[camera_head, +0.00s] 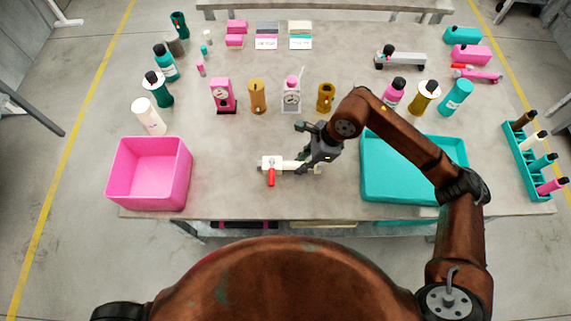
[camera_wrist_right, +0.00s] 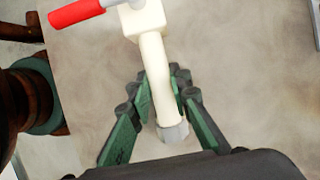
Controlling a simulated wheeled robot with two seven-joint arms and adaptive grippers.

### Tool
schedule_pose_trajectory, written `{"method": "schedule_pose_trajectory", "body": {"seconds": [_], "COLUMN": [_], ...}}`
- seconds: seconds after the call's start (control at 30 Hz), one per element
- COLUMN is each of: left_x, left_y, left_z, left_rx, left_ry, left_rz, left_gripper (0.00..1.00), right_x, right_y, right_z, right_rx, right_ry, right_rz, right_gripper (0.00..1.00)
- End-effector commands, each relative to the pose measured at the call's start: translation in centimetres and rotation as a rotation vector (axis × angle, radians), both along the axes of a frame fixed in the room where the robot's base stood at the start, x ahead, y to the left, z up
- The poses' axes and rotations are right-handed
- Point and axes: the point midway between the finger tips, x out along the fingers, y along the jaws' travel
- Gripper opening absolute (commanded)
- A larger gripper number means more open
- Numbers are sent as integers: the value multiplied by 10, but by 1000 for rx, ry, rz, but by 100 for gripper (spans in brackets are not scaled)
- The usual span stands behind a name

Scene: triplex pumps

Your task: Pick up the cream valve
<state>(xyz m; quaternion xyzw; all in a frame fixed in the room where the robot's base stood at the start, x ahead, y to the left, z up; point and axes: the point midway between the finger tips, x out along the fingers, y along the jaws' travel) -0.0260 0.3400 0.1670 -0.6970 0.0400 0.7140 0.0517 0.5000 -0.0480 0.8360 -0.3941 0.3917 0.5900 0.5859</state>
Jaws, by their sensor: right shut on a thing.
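The cream valve (camera_head: 283,164) is near the front middle of the table, with a red lever handle (camera_head: 271,177) at its left end. In the right wrist view the cream valve (camera_wrist_right: 154,60) runs up from between the fingers, with its red handle (camera_wrist_right: 76,13) at upper left and a grey end low down. My right gripper (camera_head: 308,160) is at the right part of the valve; in the right wrist view its green-padded fingers (camera_wrist_right: 160,98) are shut on the valve's pipe. I cannot tell whether the valve touches the table. My left gripper is not in view.
A pink bin (camera_head: 150,192) stands to the left and a teal tray (camera_head: 378,190) to the right, partly behind my right arm. Several bottles, gauges and small parts line the back. A teal rack (camera_head: 519,158) with bottles is at the right edge. Table between bin and valve is clear.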

Motion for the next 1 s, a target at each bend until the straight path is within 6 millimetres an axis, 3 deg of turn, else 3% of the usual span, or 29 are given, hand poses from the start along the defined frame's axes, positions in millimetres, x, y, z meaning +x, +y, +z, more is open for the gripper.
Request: {"method": "schedule_pose_trajectory", "body": {"seconds": [0.17,0.73,0.87,1.0], "left_x": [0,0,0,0], "left_y": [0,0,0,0], "left_z": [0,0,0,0], "left_rx": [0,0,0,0], "left_ry": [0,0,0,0], "left_rz": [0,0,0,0], "left_gripper": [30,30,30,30], "right_x": [0,0,1,2], "right_y": [0,0,1,0], "right_z": [0,3,14,39], "right_rx": [0,2,2,2], "right_ry": [0,-2,-5,-7], "right_rz": [0,0,1,0], "right_gripper": [0,0,0,0]}}
